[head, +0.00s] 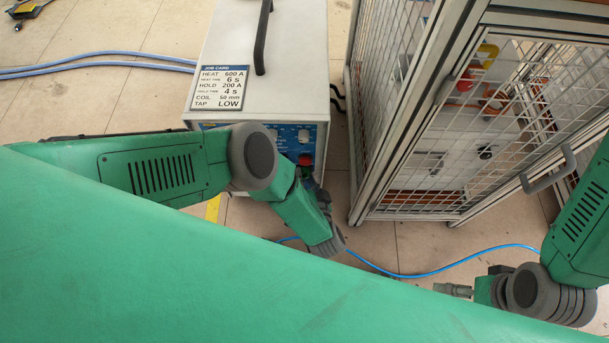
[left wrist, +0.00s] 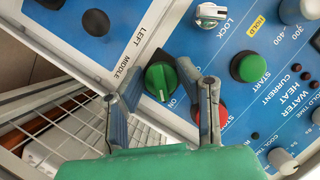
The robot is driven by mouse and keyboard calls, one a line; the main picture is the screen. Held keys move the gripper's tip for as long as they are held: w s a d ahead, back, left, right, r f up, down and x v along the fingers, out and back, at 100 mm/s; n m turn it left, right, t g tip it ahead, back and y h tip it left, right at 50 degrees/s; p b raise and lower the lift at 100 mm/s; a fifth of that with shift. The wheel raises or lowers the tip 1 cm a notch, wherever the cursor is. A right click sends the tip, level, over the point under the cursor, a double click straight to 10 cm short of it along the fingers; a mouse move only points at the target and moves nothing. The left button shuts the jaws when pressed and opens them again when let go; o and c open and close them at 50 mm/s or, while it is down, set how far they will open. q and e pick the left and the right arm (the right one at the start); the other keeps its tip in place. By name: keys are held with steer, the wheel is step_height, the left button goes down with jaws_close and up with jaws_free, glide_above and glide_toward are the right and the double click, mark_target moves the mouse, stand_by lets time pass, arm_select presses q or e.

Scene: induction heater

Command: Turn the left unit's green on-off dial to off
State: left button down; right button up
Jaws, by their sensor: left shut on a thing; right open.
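The green on-off dial (left wrist: 160,82) sits on the blue control panel in the left wrist view, on a dark base. A pale mark on it lies near the ON lettering. My left gripper (left wrist: 158,76) has one finger on each side of the dial and is shut on it. In the head view my left arm reaches down to the front of the white unit (head: 265,60), and the dial is hidden there. My right gripper (head: 455,290) is open and empty at the lower right, above the floor.
A green start button (left wrist: 249,68) and a red stop button (left wrist: 222,116) sit close to the left gripper's right finger. A mesh cage (head: 400,60) stands right of the unit. A blue hose (head: 430,274) crosses the floor.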

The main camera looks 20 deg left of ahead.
arm_select(q)
steer(key=c, duration=2.3)
jaws_free()
steer(key=n+h+p, duration=0.2)
steer(key=n, duration=0.1)
steer(key=shift+n+h+p, duration=0.35)
steer(key=shift+n+h, duration=0.45)
steer(key=shift+n, duration=0.4)
steer(key=shift+n+h, duration=0.6)
steer(key=shift+n, duration=0.3)
jaws_close()
steer(key=shift+f+n+t+h, duration=0.1)
steer(key=shift+n+t+h, duration=0.65)
steer(key=shift+n, duration=0.45)
steer(key=shift+s+n+t+h+b, duration=0.1)
steer(key=shift+n+t+h+b, duration=0.25)
steer(key=shift+n+h, duration=0.7)
jaws_free()
steer(key=shift+n, duration=0.45)
steer(key=shift+y, duration=0.3)
